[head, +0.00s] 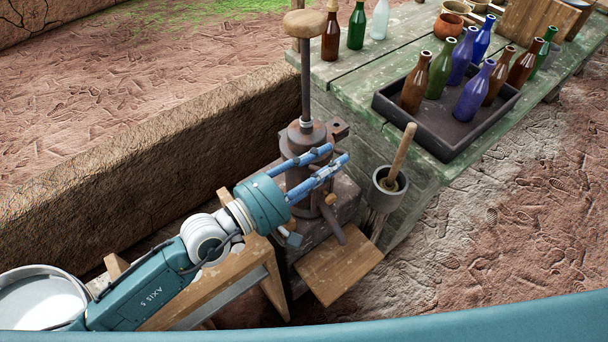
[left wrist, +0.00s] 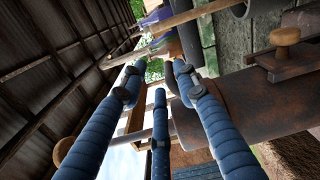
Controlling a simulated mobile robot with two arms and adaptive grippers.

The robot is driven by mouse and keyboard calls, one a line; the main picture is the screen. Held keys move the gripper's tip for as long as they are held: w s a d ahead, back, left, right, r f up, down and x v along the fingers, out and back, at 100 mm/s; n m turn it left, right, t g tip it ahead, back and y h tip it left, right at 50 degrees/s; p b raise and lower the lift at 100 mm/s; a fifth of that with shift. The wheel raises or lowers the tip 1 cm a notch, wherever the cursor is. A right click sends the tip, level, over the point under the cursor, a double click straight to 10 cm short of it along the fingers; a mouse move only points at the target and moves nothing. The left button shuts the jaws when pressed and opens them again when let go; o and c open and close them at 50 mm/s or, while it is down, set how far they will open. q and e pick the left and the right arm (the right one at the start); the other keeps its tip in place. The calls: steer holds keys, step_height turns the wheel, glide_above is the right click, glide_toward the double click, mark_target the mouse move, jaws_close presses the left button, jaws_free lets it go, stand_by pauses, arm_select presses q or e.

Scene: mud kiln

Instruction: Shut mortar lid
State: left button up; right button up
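A rusty, dark metal device with a cylindrical body (head: 305,135) stands on a wooden base beside the green table. A rod with a wooden knob (head: 303,22) rises from it. In the left wrist view, the spread fingers (left wrist: 158,82) hold nothing visible, and a rusty cylinder (left wrist: 225,102) is close on the right. My right gripper is not in view.
The green table (head: 345,75) carries a dark tray (head: 460,142) with several bottles, plus loose bottles and bowls behind. A wooden board (head: 338,265) lies below the device. A wooden frame (head: 225,285) stands under my left arm. A stone ledge (head: 150,170) is at left.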

arm_select(q)
steer(key=v, duration=0.9)
steer(key=shift+s, duration=0.15)
